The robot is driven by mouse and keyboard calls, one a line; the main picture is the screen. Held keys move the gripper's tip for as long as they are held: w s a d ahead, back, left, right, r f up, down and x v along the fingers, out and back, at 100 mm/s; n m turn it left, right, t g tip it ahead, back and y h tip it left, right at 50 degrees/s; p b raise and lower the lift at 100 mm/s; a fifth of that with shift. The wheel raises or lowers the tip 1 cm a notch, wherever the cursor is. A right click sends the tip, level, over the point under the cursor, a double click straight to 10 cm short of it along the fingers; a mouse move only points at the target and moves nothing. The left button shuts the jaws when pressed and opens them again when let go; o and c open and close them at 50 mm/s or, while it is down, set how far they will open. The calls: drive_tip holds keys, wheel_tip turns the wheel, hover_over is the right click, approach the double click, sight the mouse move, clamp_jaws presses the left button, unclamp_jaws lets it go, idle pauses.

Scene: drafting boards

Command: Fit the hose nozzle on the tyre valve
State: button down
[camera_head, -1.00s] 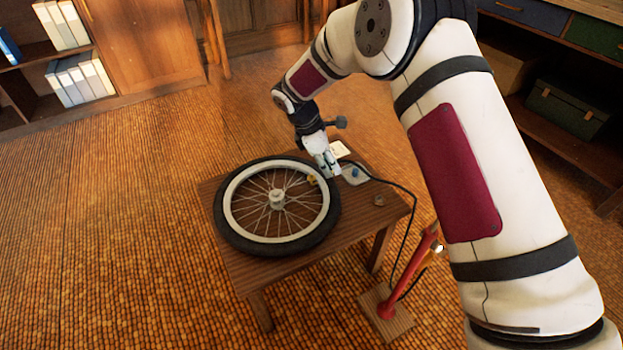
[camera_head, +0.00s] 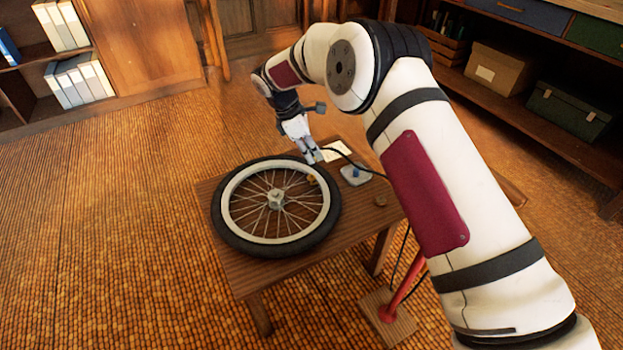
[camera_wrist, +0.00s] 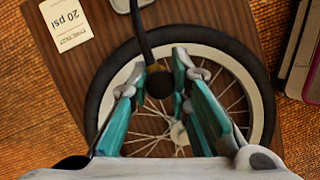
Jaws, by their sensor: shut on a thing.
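The bicycle wheel (camera_head: 231,228) lies flat on the low wooden table; it fills much of the wrist view (camera_wrist: 98,88). My gripper (camera_head: 314,158) is over the wheel's far right rim. In the wrist view my gripper (camera_wrist: 158,72) is shut on the black hose nozzle (camera_wrist: 158,86), which has a brass-coloured collar. The black hose (camera_wrist: 142,35) runs away from it. A small brass-coloured piece, likely the tyre valve (camera_head: 311,180), shows at the inner rim just below my fingertips. The valve is not clear in the wrist view, and contact cannot be told.
A red pump (camera_head: 405,290) on a wooden base stands on the floor at right, partly behind my arm.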

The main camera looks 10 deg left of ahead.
drive_tip(key=shift+a+f, duration=0.1)
idle(0.3)
drive_tip(key=shift+f+b, duration=0.85)
drive_tip(key=shift+f, duration=1.1)
drive_tip(key=shift+f+b, duration=0.5)
drive_tip(key=shift+f, duration=0.85)
drive_tip(key=c, duration=1.4)
unclamp_jaws()
